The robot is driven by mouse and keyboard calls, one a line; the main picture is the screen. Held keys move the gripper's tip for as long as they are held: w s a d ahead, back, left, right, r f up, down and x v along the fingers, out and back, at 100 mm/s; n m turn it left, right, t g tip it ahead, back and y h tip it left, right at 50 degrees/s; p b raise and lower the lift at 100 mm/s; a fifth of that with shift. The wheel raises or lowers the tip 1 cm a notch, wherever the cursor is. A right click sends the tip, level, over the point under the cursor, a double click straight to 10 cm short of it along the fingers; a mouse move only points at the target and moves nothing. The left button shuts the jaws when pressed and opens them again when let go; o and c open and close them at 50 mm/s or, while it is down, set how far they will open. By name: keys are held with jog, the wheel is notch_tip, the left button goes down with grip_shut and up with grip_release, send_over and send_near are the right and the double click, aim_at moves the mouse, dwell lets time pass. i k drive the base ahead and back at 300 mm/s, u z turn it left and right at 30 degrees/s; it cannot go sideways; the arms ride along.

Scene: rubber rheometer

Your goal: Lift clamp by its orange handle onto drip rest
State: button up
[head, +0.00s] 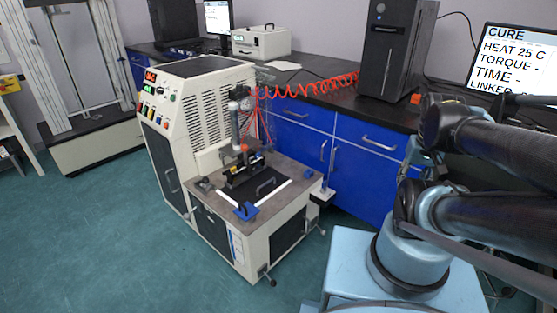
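A small orange part (244,148) shows above the black block (243,168) on the rheometer's worktop. It may be the clamp's handle, but it is too small to tell. A second small orange piece (415,98) sits near the tower's foot on the bench. My arm reaches out of the picture at the right, and my gripper does not show.
The cream rheometer (178,130) stands mid-floor with a grey worktop (205,187). A red coiled hose (310,88) runs from it to the bench. Blue cabinets (360,148) with a black top stand behind, bearing a monitor (515,65). The green floor at front left is clear.

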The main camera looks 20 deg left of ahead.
aim_at(243, 168)
jog(key=z, duration=1.1)
jog(key=k, duration=2.45)
jog(key=u, duration=1.45)
jog(key=i, duration=1)
jog(key=z, duration=0.05)
